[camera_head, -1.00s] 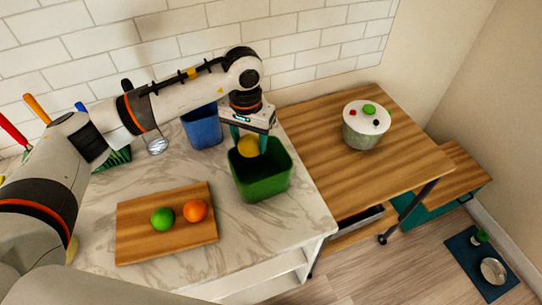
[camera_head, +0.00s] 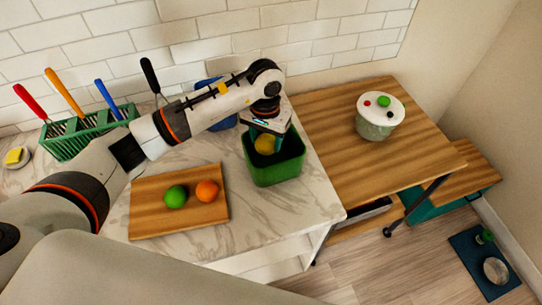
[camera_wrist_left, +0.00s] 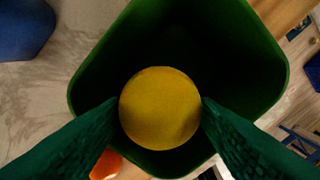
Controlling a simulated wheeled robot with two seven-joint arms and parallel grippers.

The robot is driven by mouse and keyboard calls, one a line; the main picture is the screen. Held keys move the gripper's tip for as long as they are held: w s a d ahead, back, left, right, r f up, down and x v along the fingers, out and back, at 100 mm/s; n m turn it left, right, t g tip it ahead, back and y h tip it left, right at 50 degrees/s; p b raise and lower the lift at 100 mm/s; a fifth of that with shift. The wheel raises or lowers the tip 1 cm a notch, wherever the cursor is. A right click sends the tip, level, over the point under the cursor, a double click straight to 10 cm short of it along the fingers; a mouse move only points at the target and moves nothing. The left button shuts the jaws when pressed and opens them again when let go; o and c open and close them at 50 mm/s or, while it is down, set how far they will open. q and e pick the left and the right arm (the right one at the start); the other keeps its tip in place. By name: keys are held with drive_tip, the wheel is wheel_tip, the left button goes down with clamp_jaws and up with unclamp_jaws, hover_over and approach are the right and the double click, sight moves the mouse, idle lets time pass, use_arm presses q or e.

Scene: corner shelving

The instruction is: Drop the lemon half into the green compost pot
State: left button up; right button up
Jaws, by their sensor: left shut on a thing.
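The yellow lemon half (camera_head: 265,144) is between the fingers of my left gripper (camera_head: 266,136), at the mouth of the green compost pot (camera_head: 276,172). The left wrist view shows the lemon half (camera_wrist_left: 160,108) as a round yellow shape pinched between the two green fingers, with the dark inside of the green pot (camera_wrist_left: 235,60) around and below it. The left gripper is shut on the lemon half. The pot stands upright on the marble counter (camera_head: 250,215). My right gripper is in neither view.
A wooden board (camera_head: 150,222) with a lime (camera_head: 175,196) and an orange (camera_head: 207,191) lies left of the pot. A blue container (camera_head: 218,123) stands behind. A green rack (camera_head: 75,140) with colored-handled utensils is at the back left. A lidded pot (camera_head: 377,120) sits on the wooden table (camera_head: 330,150).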

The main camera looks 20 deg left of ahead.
use_arm(q)
drive_tip(key=o, duration=1)
drive_tip(key=shift+w, duration=0.1)
drive_tip(key=shift+o, duration=0.2)
wheel_tip(320, 180, up, 11)
drive_tip(key=b, duration=0.3)
drive_tip(key=shift+f, duration=0.1)
drive_tip(key=shift+r+b, duration=0.3)
drive_tip(key=shift+r, duration=0.35)
